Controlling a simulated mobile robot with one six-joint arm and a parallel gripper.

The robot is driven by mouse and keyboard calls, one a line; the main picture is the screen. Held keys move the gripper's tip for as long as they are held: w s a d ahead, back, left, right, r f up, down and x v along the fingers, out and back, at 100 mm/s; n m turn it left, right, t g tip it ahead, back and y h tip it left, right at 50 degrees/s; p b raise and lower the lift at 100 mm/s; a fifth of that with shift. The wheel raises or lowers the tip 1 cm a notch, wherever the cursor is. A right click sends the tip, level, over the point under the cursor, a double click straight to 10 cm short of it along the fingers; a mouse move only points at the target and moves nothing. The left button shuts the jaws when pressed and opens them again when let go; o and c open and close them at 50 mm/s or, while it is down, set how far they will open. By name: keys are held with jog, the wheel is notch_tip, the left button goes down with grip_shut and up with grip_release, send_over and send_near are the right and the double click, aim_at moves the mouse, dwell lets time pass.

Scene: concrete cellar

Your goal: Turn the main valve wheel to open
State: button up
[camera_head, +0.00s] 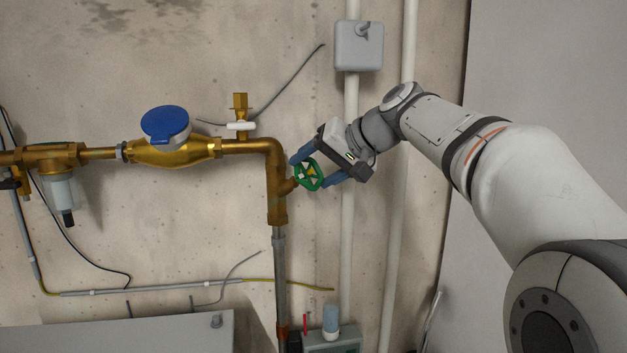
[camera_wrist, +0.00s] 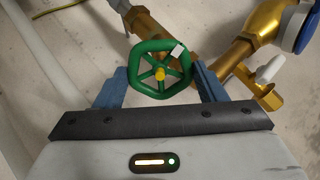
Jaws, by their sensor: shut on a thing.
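The green valve wheel (camera_head: 309,175) sits on the brass pipe (camera_head: 277,190) right of its bend. In the wrist view the wheel (camera_wrist: 160,70) has spokes, a yellow hub and a white mark on its upper right rim. My gripper (camera_head: 312,168) reaches it from the right, with one blue finger at the upper left of the wheel and one at the lower right. In the wrist view my gripper (camera_wrist: 162,85) has its fingers on either side of the wheel, shut on its rim.
A brass water meter with a blue lid (camera_head: 166,124) and a small valve with a white handle (camera_head: 240,126) are on the pipe to the left. White vertical pipes (camera_head: 349,230) and a grey wall box (camera_head: 358,46) are close to my arm. A grey box (camera_head: 331,340) stands below.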

jog(key=shift+f, duration=0.1)
dwell(0.3)
jog(key=n+b, duration=0.2)
jog(key=shift+f+n, duration=0.15)
jog(key=shift+n, duration=0.25)
jog(key=shift+r+n+b, duration=0.2)
jog(key=shift+n+b, duration=0.3)
jog(key=shift+n, duration=0.6)
jog(key=o, duration=1)
jog(key=shift+d+r, duration=0.1)
